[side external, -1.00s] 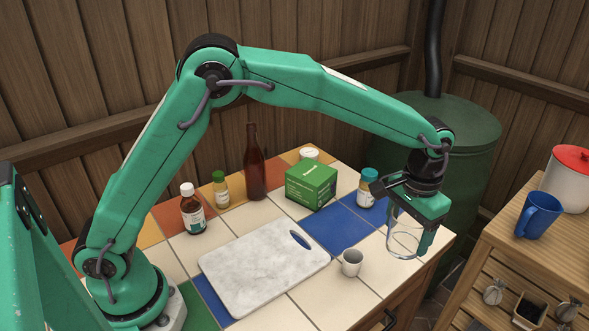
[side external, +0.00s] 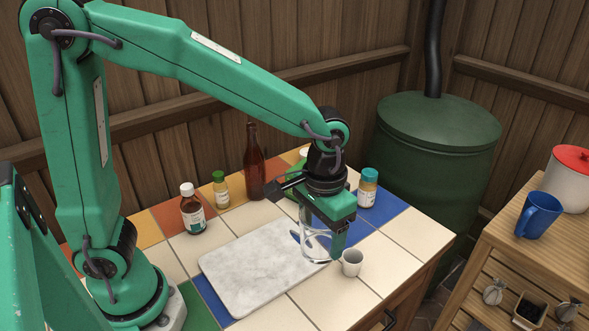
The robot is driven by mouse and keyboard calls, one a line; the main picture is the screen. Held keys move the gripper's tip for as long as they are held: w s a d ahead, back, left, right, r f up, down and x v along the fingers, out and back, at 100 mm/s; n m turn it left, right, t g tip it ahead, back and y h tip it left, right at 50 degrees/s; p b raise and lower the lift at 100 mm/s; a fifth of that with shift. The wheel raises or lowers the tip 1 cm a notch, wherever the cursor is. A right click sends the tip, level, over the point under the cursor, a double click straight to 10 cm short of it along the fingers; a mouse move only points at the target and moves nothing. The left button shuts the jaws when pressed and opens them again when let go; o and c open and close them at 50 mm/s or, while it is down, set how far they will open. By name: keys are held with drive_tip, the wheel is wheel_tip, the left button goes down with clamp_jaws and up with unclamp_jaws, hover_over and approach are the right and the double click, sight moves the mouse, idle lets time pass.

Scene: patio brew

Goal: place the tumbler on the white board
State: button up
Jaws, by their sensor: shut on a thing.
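The tumbler (side external: 314,244) is clear glass and hangs upright in my gripper (side external: 321,226), which is shut on it. The white board is a marbled slab lying flat on the tiled table. My gripper hides part of the tumbler and part of the board's far right corner.
A small white cup (side external: 352,263) stands close to the right of the tumbler. A brown bottle (side external: 254,168), a white-capped bottle (side external: 192,212), a green-capped jar (side external: 221,190) and a blue-capped jar (side external: 367,190) stand behind. The board's left and middle are clear.

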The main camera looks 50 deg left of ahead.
drive_tip(key=s+a+f, duration=0.1)
drive_tip(key=s+a, duration=0.3)
drive_tip(key=s, duration=0.3)
drive_tip(key=shift+s+f+n, duration=0.15)
drive_tip(key=shift+s+n, duration=0.15)
drive_tip(key=shift+s, duration=0.1)
drive_tip(key=shift+a, duration=0.1)
hover_over(275, 254)
wheel_tip(275, 254, down, 7)
drive_tip(key=shift+a, duration=0.1)
drive_tip(key=shift+f, duration=2)
drive_tip(key=shift+f, duration=0.1)
drive_tip(key=o, duration=1.1)
drive_tip(key=shift+o, duration=0.2)
